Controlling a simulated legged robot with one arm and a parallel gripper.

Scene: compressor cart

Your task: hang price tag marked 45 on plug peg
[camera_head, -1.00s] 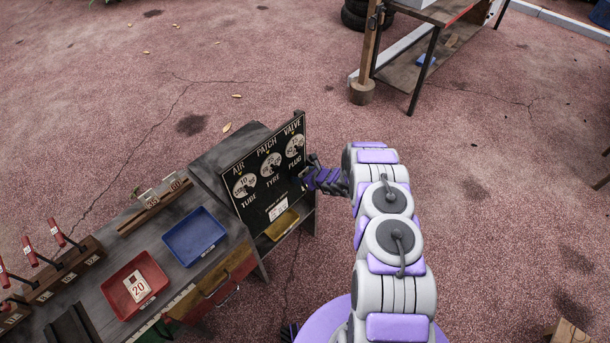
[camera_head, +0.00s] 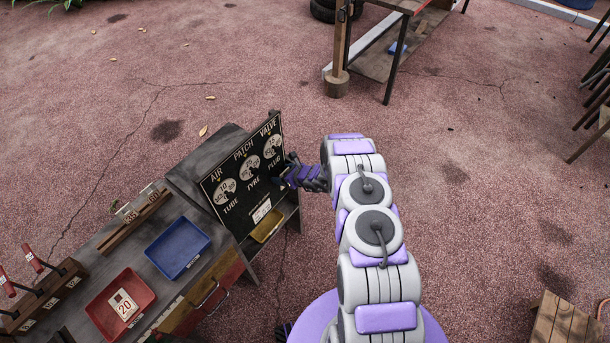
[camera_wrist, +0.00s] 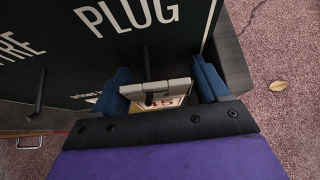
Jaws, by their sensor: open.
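The dark price board (camera_head: 243,175) stands at the far end of the bench, with AIR, PATCH and VALVE above TUBE, TYRE and PLUG. My gripper (camera_head: 287,178) is at the board's right side, by PLUG. In the wrist view my open gripper (camera_wrist: 163,90) has its blue fingers on either side of a pale tag (camera_wrist: 172,101). The tag's number is partly covered; a 5 seems to show. The dark plug peg (camera_wrist: 147,62) runs below the PLUG lettering to the tag's grey top and seems to show through it. Finger contact is unclear.
A red tray (camera_head: 96,311) holds a tag marked 20 (camera_head: 123,304). A blue tray (camera_head: 166,266) lies beside it, and a yellow tray (camera_head: 264,228) sits below the board. The tyre peg (camera_wrist: 39,92) is left of the plug peg. Open ground lies to the right.

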